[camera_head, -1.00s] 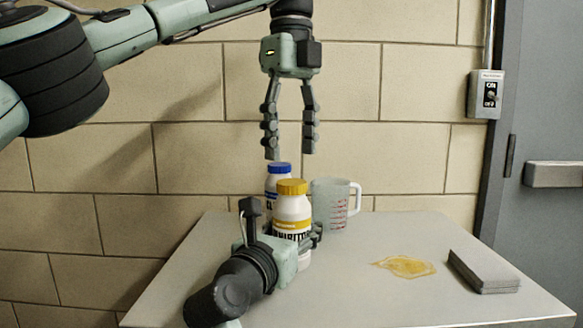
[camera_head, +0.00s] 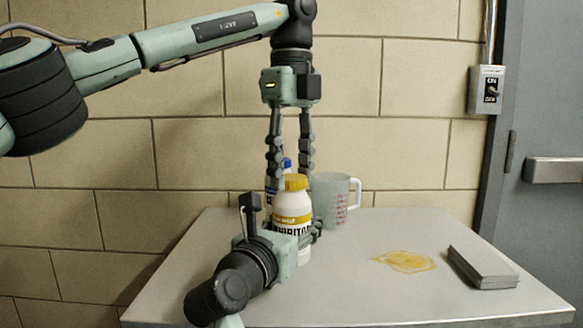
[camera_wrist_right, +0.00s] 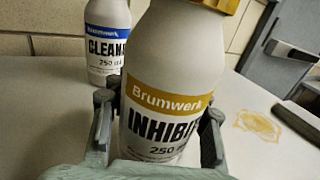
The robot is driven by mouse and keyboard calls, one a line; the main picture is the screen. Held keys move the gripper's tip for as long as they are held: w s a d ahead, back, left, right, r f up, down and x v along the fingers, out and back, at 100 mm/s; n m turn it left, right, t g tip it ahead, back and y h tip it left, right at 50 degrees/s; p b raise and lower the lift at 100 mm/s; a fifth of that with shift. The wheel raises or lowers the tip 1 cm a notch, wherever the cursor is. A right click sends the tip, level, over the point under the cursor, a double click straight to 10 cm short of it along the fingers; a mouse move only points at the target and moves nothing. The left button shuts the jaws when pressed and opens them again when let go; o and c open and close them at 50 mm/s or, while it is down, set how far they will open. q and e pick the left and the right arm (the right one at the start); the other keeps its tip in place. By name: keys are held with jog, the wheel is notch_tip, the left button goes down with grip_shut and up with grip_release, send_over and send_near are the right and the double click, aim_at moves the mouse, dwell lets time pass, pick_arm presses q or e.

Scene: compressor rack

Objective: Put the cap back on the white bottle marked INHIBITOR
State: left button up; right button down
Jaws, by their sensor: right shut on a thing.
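The white INHIBITOR bottle (camera_head: 291,208) stands upright near the back of the table, with a yellow label band. Its yellow cap (camera_head: 297,182) sits on top; how tightly it is seated I cannot tell. My right gripper (camera_head: 290,236) is shut on the bottle's body from the front; the right wrist view shows its fingers on either side of the bottle (camera_wrist_right: 170,75) and the cap's lower edge (camera_wrist_right: 222,4). My left gripper (camera_head: 290,180) points down from above, open, its fingertips about level with the cap. I cannot tell whether they touch it.
A white CLEANER bottle (camera_wrist_right: 107,45) with a blue cap (camera_head: 288,163) stands close behind. A clear measuring jug (camera_head: 331,203) is to the right. A yellow spill (camera_head: 405,261) and a grey stacked block (camera_head: 482,267) lie on the table (camera_head: 380,300). The front right is clear.

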pick_arm(q)
jog(key=c, duration=0.4)
jog(key=m, duration=1.3)
jog(key=shift+m, duration=0.4)
jog(key=m, duration=1.3)
jog(key=shift+m, duration=0.4)
jog(key=o, duration=1.4)
jog(key=shift+r, duration=3.7)
